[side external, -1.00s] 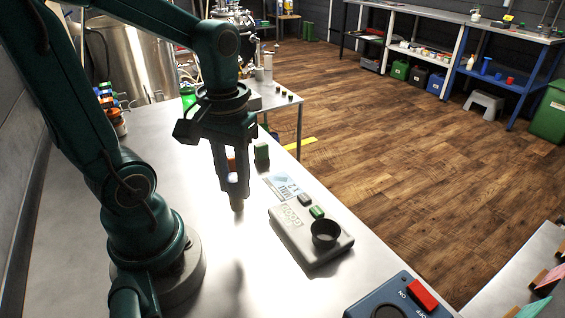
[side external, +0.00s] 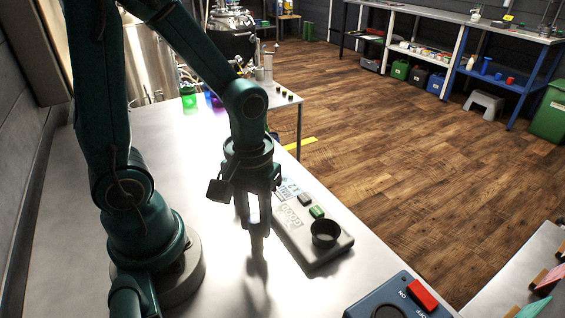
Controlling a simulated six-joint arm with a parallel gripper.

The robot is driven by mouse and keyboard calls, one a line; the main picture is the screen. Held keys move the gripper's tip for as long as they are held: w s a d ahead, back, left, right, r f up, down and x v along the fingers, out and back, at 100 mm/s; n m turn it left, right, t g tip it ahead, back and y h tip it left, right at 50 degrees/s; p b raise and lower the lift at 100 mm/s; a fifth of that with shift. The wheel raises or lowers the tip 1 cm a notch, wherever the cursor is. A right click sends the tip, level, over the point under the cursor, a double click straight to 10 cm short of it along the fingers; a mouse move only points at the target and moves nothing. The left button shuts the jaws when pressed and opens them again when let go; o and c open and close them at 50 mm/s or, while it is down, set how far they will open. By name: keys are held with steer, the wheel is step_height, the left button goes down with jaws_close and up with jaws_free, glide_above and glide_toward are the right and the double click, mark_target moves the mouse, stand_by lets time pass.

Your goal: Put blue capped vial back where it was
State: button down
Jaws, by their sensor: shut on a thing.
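My gripper (side external: 257,232) points down over the white table, just left of the grey device (side external: 298,245) marked GOOD. Its fingers are shut on a small pale thing (side external: 253,208), which looks like the vial. The fingers cover most of it, and I cannot make out a blue cap. The grey device has a round black cup (side external: 324,233) at its near end and a green button (side external: 317,212). I cannot tell if the cup is empty.
A blue box with a red switch (side external: 422,294) sits at the table's near right edge. Glowing green (side external: 188,98) and purple (side external: 212,99) containers stand at the back. The white table (side external: 215,285) is clear in front of my gripper.

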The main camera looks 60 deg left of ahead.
mark_target(254, 223)
steer(key=shift+f, duration=0.15)
steer(key=c, duration=0.6)
jaws_free()
steer(key=r+m+t, duration=0.2)
steer(key=r, duration=0.2)
steer(key=r+m+t, duration=0.1)
steer(key=r+m, duration=0.1)
steer(key=r, duration=0.2)
steer(key=d+r+m+t, duration=0.1)
steer(key=r+m+t, duration=0.1)
steer(key=r, duration=0.2)
steer(key=shift+s+r+m+t, duration=0.15)
steer(key=shift+s+m+t, duration=0.15)
steer(key=shift+s+m, duration=0.1)
